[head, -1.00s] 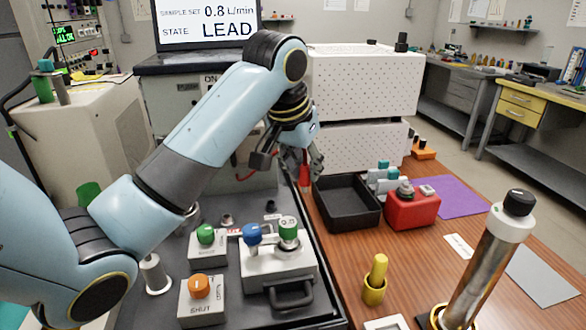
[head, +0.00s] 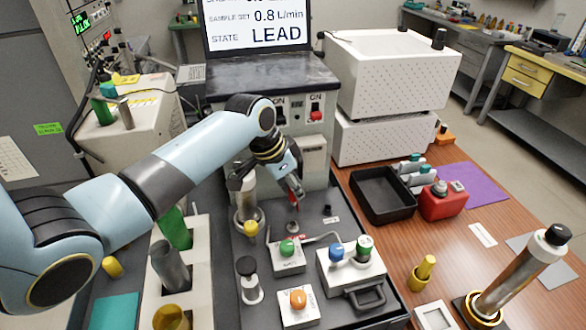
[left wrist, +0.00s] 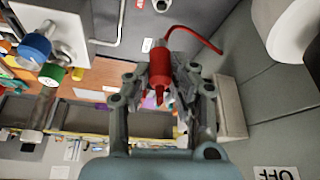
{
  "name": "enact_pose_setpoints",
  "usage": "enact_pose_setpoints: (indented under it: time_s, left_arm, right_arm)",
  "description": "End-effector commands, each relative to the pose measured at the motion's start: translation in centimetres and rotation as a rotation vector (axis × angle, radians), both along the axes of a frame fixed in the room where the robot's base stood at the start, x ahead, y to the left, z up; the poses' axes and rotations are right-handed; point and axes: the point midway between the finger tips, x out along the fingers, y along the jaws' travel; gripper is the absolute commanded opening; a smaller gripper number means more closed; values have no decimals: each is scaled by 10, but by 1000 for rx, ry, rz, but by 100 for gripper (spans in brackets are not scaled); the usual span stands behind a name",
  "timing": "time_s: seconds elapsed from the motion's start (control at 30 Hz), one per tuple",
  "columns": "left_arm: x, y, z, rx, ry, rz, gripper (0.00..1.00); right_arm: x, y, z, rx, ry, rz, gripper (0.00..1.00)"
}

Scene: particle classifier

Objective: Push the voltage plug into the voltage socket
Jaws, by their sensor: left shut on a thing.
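A red plug (left wrist: 160,68) with a red cable (left wrist: 198,36) is between the jaws of my left gripper (left wrist: 166,80) in the left wrist view. My left gripper (head: 290,186) is shut on it; in the head view the red plug (head: 297,190) shows small at the jaw end, above the dark deck. A small round grey fitting (head: 292,228) lies just below it in the picture. A small black fitting (head: 328,211) stands to the right. I cannot tell which is the voltage socket, and the plug's tip is not clearly in one. My right gripper is not in view.
Green (head: 287,247) and orange (head: 298,299) knob blocks and a blue-and-green knob valve box (head: 352,275) stand on the deck in front. The machine with the screen (head: 262,27) is behind. A black tray (head: 383,195) is to the right.

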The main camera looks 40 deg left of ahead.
Motion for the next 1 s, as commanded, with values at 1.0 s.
enact_pose_setpoints:
  time_s: [1.0]
  left_arm:
    - [-1,0,-42,2,-1,-5,0]
  right_arm:
    - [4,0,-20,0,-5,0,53]
